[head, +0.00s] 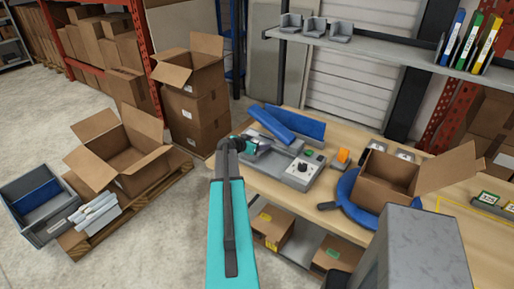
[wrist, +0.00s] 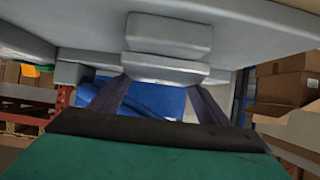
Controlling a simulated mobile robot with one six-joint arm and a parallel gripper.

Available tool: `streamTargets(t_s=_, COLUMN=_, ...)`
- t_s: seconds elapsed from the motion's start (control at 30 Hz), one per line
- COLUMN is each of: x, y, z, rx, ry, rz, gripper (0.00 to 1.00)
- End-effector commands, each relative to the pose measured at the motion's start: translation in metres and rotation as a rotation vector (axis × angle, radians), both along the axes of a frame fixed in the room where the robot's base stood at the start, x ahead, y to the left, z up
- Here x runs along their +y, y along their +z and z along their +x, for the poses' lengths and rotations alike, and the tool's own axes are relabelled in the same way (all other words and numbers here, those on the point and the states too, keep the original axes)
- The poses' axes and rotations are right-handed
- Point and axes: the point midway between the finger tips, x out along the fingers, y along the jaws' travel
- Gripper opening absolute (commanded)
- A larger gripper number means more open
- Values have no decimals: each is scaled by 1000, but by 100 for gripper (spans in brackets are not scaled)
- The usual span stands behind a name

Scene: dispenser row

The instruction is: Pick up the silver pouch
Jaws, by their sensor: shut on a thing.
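My gripper (head: 245,146) is at the left end of the grey machine on the workbench, beyond my teal arm. In the wrist view two dark fingers rise from behind my teal housing and close in on a rounded grey block, which looks like the silver pouch (wrist: 165,70). The gripper is shut on it. In the head view only a small pale grey patch shows beside the fingertips, so its full shape is hidden.
A blue round stand with an open carton (head: 385,182) is right of the machine. Open cartons (head: 120,150), pale flat packets (head: 95,212) and a grey bin (head: 40,205) are at left. A shelf (head: 370,48) hangs above the bench. Floor between pallet and bench is clear.

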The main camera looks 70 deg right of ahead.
Motion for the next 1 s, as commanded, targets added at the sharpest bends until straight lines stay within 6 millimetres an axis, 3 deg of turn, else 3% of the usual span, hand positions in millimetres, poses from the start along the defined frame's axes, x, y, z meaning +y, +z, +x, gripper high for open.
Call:
streamTargets(t_s=0.47, x=0, y=6, z=0, rx=0, ry=1, rz=-2, gripper=47)
streamTargets(t_s=0.83, x=0, y=34, z=0, rx=-2, ry=1, rz=-4, gripper=47)
streamTargets(t_s=1.0, x=22, y=35, z=-6, rx=0, ry=1, rz=0, gripper=47)
